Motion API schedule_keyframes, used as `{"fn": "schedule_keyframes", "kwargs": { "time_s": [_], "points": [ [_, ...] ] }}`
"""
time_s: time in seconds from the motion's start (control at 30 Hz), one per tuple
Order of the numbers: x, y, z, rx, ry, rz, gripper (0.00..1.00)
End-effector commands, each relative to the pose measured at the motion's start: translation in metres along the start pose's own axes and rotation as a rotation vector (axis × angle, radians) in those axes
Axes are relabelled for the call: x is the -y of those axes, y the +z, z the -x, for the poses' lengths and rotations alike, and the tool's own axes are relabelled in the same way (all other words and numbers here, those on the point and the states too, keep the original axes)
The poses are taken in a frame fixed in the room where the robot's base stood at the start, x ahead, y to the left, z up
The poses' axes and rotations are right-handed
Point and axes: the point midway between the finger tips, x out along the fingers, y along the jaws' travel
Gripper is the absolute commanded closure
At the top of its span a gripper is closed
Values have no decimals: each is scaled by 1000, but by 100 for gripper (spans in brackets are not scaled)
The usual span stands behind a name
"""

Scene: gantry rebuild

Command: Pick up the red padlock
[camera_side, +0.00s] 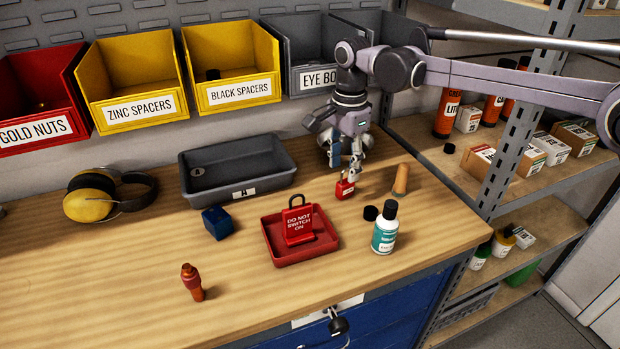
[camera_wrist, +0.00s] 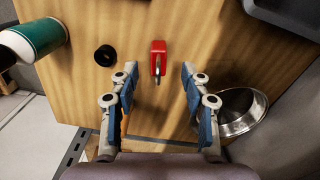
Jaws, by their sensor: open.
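The red padlock (camera_side: 344,189) stands on the wooden bench, right of the small red tray, with a pale label on its body. In the wrist view the padlock (camera_wrist: 158,50) lies near the top middle, its metal shackle toward my gripper. My gripper (camera_side: 346,170) is just above the padlock in the side view, pointing down. In the wrist view my gripper (camera_wrist: 158,76) has its two blue-padded fingers wide apart, with the padlock centred between and slightly beyond the tips. Nothing is held.
A red tray (camera_side: 272,240) holds a red "do not switch on" tag (camera_side: 298,226). A grey tray (camera_side: 238,180) is behind left. A metal bowl (camera_wrist: 262,100) sits beside the right finger.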

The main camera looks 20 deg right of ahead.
Motion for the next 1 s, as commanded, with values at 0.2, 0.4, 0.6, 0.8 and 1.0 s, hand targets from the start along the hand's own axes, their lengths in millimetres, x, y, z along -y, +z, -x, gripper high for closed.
{"fn": "schedule_keyframes", "kwargs": {
  "time_s": [0.2,0.4,0.6,0.8,1.0],
  "points": [
    [0,-2,-12,0,0,0,53],
    [-2,-6,-39,0,-1,-1,53],
    [-2,-6,-57,0,-1,1,53],
    [-2,-6,-59,0,-1,1,53],
    [-2,-6,-58,0,-1,1,93]
  ]
}}
